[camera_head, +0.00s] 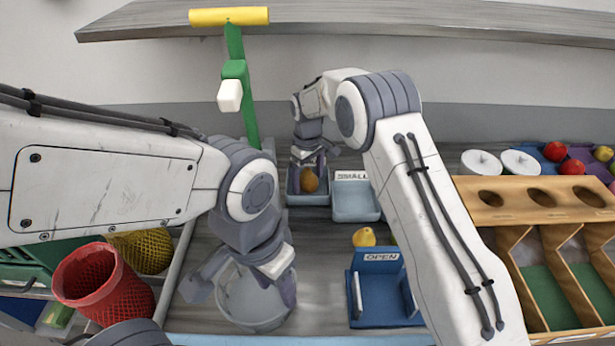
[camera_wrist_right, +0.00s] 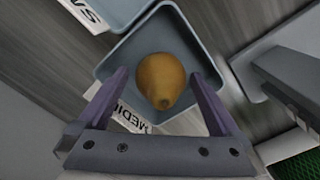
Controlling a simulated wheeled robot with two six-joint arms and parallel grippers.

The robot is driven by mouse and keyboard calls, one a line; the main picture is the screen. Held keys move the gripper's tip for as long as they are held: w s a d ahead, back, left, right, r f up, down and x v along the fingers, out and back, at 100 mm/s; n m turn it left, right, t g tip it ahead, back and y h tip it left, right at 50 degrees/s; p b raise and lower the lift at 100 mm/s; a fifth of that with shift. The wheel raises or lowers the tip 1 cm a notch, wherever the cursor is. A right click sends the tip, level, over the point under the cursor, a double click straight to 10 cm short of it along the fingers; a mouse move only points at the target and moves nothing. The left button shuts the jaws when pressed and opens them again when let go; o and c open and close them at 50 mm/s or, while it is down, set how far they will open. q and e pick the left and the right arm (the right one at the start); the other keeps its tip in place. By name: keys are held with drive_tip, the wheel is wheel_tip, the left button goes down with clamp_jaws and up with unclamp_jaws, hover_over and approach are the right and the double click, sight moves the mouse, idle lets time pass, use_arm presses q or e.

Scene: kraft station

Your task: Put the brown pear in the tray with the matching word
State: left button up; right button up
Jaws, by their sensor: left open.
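The brown pear (camera_head: 309,184) is within the outline of a blue-grey tray (camera_head: 294,199) at the back centre. In the right wrist view the pear (camera_wrist_right: 161,80) appears inside the tray (camera_wrist_right: 118,60), whose label (camera_wrist_right: 130,118) reads "MEDI", the rest hidden. My right gripper (camera_wrist_right: 160,88) is open, its fingers on either side of the pear with gaps; it reaches down over the tray in the head view (camera_head: 313,160).
A tray labelled "SMALL" (camera_head: 357,205) stands right of the pear's tray. A yellow pear (camera_head: 364,237) sits behind a blue box marked "OPEN" (camera_head: 382,290). A red mesh basket (camera_head: 103,290) is at left, wooden bins (camera_head: 540,200) at right. My right arm hides part of the table.

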drive_tip(key=shift+r, duration=0.45)
wheel_tip(320, 180, up, 7)
drive_tip(key=shift+f+b, duration=0.1)
drive_tip(key=shift+b, duration=0.6)
drive_tip(key=shift+d+r+t, duration=0.2)
drive_tip(key=shift+r+t, duration=0.1)
drive_tip(key=shift+r, duration=0.1)
drive_tip(key=s+d+r+m+t+b, duration=0.2)
drive_tip(key=s+d+r+m+t, duration=0.1)
drive_tip(key=s+r+m+t, duration=0.15)
drive_tip(key=s+d+n+g+y+p, duration=0.1)
drive_tip(key=s+g, duration=0.4)
drive_tip(key=s, duration=2.8)
drive_tip(key=shift+s+r+n+p, duration=0.25)
drive_tip(key=shift+n+p, duration=0.25)
drive_tip(key=shift+n, duration=0.45)
